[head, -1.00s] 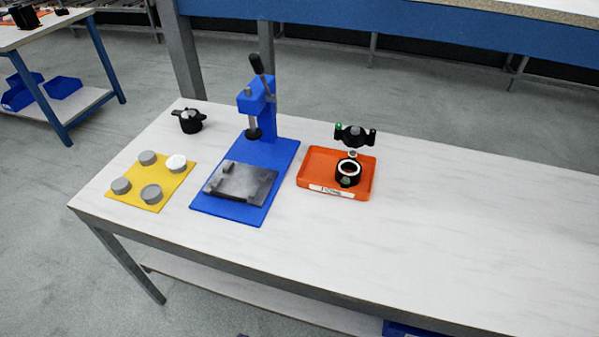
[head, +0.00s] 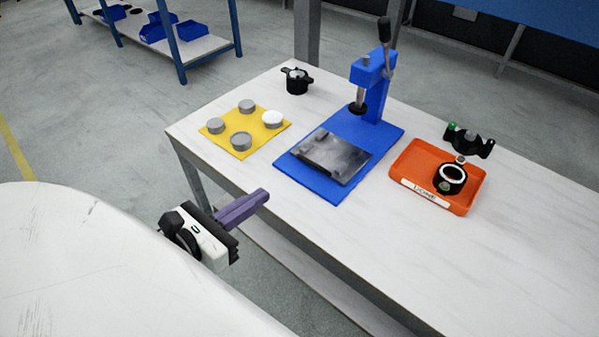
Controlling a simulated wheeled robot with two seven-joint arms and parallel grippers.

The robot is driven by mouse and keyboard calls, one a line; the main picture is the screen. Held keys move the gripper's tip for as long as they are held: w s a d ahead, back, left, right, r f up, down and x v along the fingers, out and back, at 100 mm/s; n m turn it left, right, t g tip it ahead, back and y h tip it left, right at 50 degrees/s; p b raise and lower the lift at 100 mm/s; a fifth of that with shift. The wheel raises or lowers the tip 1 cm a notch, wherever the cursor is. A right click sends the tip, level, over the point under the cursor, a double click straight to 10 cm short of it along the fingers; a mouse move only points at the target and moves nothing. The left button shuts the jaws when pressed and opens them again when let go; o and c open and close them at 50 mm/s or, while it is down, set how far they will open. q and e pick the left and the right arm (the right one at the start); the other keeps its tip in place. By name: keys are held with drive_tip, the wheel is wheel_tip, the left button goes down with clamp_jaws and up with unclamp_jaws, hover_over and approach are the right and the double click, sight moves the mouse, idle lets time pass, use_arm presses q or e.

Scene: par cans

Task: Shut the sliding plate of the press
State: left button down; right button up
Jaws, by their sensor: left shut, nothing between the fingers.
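The blue press (head: 371,88) stands on the white table, with a dark lever (head: 385,40) pointing up at its top. Its grey metal sliding plate (head: 345,158) lies on the blue base and sticks out in front of the press column, toward the table's near edge. My left gripper (head: 262,195) is shut and empty, its purple fingers together. It is at the table's near left edge, in front of the press and apart from it. My right gripper is not in view.
A yellow mat (head: 262,132) with several grey and white discs lies left of the press. A black par can (head: 296,80) stands behind it. An orange tray (head: 415,160) with black parts is right of the press. The table's right front is clear.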

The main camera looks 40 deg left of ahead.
use_arm(q)
drive_tip(key=p, duration=0.1)
approach(309, 163)
drive_tip(key=x, duration=0.5)
drive_tip(key=shift+w+d+f, duration=0.1)
drive_tip(key=shift+w+f, duration=0.1)
drive_tip(key=shift+w, duration=0.45)
